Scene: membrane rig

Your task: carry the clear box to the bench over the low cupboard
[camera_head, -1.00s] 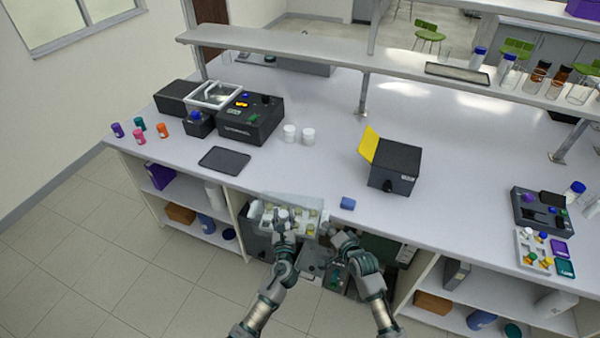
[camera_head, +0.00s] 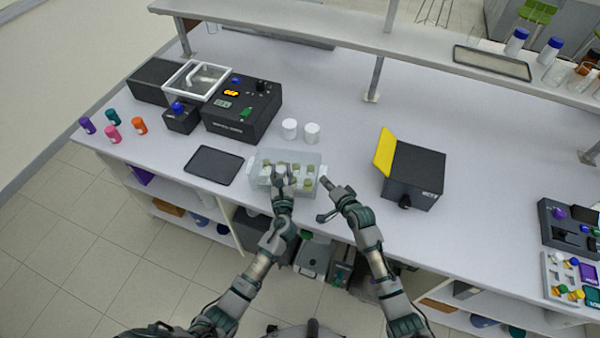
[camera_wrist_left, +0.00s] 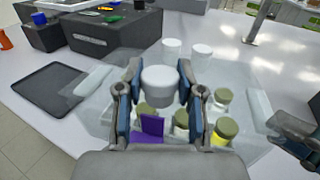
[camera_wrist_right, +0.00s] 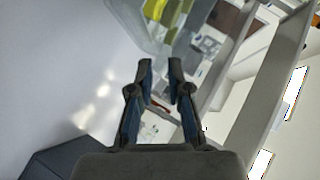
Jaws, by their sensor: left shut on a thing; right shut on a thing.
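The clear box (camera_head: 262,158) shows over the front part of the bench (camera_head: 340,120), above the low cupboard (camera_head: 262,222). It is see-through and holds several small jars with olive caps (camera_wrist_left: 227,127) and a purple piece (camera_wrist_left: 152,124). My left gripper (camera_head: 283,172) is above its middle, shut on a white round knob-like part (camera_wrist_left: 158,86) of the box. My right gripper (camera_head: 326,182) is at the box's right end, beside a pale side handle (camera_wrist_left: 249,100). Its fingers are close together; their contact is hard to see. Whether the box touches the bench is unclear.
A black tray (camera_head: 213,166) lies just left of the box. Two white tubs (camera_head: 311,133) stand close behind it. A dark box with a yellow flap (camera_head: 412,175) stands to the right. A raised shelf (camera_head: 330,30) runs along the back.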

